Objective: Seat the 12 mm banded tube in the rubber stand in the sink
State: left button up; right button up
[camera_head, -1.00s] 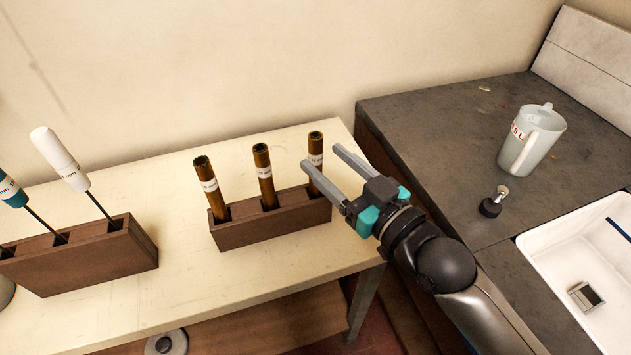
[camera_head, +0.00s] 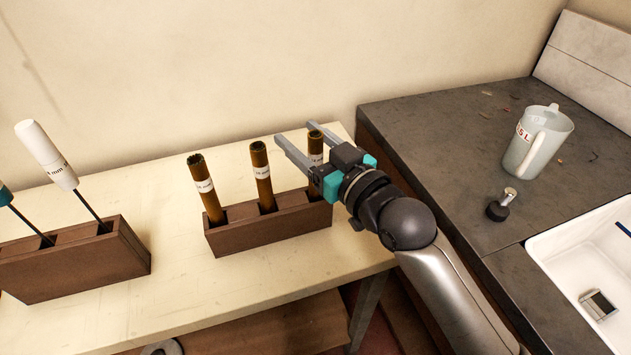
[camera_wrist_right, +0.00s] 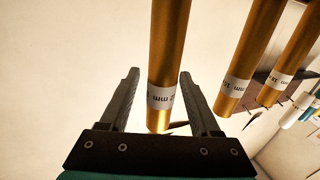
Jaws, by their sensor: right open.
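Three brass-coloured tubes with white bands stand in a brown wooden block (camera_head: 268,232) on the pale table. The rightmost banded tube (camera_head: 316,158) stands between the two fingers of my open right gripper (camera_head: 295,132). In the right wrist view this tube (camera_wrist_right: 168,50) runs between the fingers (camera_wrist_right: 157,98); its upside-down band seems to read 12 mm. No grip on it shows. The middle tube (camera_head: 262,175) and left tube (camera_head: 206,190) are outside the fingers. A small dark-and-grey block (camera_head: 598,304) sits in the white sink (camera_head: 565,245); it may be the rubber stand. My left gripper is out of view.
A second brown block (camera_head: 85,265) at the left holds white- and teal-handled tools. On the dark counter (camera_head: 440,130) stand a jug (camera_head: 538,145) and a small black-based object (camera_head: 498,208). A gap separates table and counter.

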jog(key=shift+c, duration=0.3)
grip_shut()
dwell(1.0)
